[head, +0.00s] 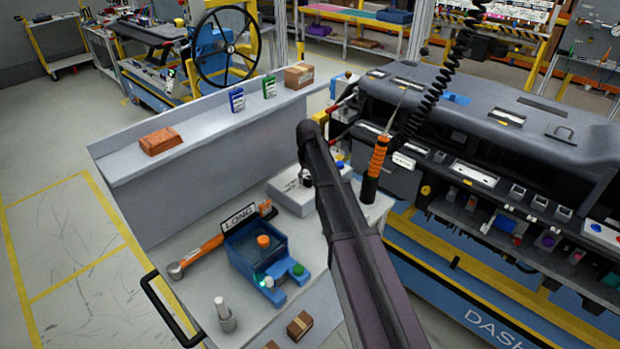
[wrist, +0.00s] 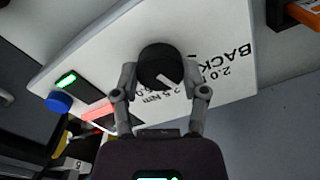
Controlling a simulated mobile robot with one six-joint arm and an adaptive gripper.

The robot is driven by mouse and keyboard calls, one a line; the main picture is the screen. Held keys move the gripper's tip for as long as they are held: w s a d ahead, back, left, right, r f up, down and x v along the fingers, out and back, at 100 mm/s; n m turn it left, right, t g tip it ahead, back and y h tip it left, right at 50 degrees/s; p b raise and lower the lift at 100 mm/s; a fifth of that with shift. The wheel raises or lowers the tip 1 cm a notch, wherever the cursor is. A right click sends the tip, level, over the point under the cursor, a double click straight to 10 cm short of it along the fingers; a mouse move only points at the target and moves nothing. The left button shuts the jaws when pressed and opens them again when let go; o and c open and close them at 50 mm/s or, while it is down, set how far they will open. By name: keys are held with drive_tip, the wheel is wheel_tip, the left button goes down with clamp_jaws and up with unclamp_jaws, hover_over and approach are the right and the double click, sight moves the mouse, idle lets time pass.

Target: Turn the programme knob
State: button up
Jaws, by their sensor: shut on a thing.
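The programme knob (wrist: 160,68) is a round black knob with a white pointer mark, on a white panel (wrist: 215,35) with printed torque values and the word "BACK". My gripper (wrist: 160,82) has one finger on each side of the knob and is shut on it in the wrist view. In the head view, the white box (head: 290,193) stands on the grey bench. My arm hides part of the box, and my gripper cannot be made out there.
A blue button (wrist: 59,101), a green display (wrist: 66,79) and a red display (wrist: 98,113) sit beside the knob. An orange-handled tool (head: 376,165) on a coiled cord stands right of my arm. A blue fixture (head: 254,250) and a torque wrench (head: 203,253) lie nearer on the bench.

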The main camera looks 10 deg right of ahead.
drive_tip(key=m, duration=0.3)
drive_tip(key=shift+m, duration=2.1)
drive_tip(key=o, duration=1.2)
drive_tip(key=shift+w, duration=0.1)
drive_tip(key=shift+c, duration=0.2)
